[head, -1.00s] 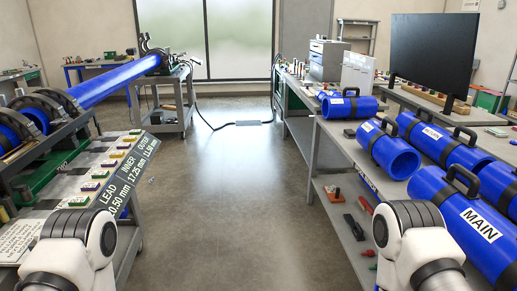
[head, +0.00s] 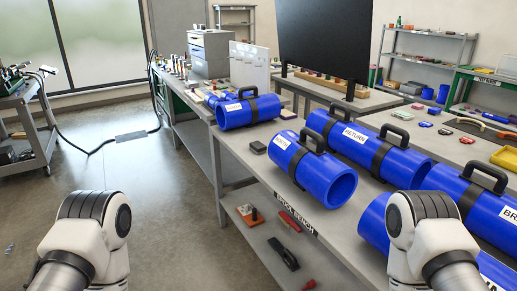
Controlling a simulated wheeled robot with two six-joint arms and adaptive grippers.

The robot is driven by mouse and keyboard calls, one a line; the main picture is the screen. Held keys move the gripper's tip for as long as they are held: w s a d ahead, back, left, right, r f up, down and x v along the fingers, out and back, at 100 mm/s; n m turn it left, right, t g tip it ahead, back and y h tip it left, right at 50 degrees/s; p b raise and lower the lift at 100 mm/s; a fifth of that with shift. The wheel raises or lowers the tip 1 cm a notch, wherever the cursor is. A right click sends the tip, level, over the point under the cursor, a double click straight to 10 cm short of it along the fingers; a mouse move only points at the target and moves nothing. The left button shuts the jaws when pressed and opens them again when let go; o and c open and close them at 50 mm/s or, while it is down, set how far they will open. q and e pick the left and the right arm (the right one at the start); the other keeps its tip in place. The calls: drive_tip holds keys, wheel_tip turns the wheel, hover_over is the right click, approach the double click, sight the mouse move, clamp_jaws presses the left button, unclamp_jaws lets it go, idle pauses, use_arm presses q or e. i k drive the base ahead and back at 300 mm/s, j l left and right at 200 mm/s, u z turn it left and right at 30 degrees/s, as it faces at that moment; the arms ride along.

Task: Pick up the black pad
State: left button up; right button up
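A small dark pad-like block (head: 258,147) lies on the grey bench top (head: 232,143), in front of the nearest-left blue pipe section. It looks black or dark grey and is small in view. A black item (head: 283,253) also lies on the bench's lower shelf; I cannot tell whether it is a pad or a tool. My two arms' white and black links show at the bottom left and bottom right. Neither gripper is in the frame.
Several blue pipe sections with black handles (head: 313,170) crowd the bench. An orange-and-black item (head: 249,215) and a red item (head: 290,221) lie on the lower shelf. A large black panel (head: 325,38) stands behind. Open floor (head: 150,185) lies left of the bench.

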sight(258, 148)
drive_tip(key=i+j+z, duration=0.1)
drive_tip(key=z, duration=0.7)
drive_tip(key=i+j+z, duration=0.25)
drive_tip(key=j, duration=0.2)
drive_tip(key=i+j+z, duration=0.25)
drive_tip(key=j, duration=0.25)
drive_tip(key=j+z, duration=0.25)
drive_tip(key=j, duration=0.25)
drive_tip(key=i+j+z, duration=0.1)
drive_tip(key=j+z, duration=0.15)
drive_tip(key=j, duration=0.3)
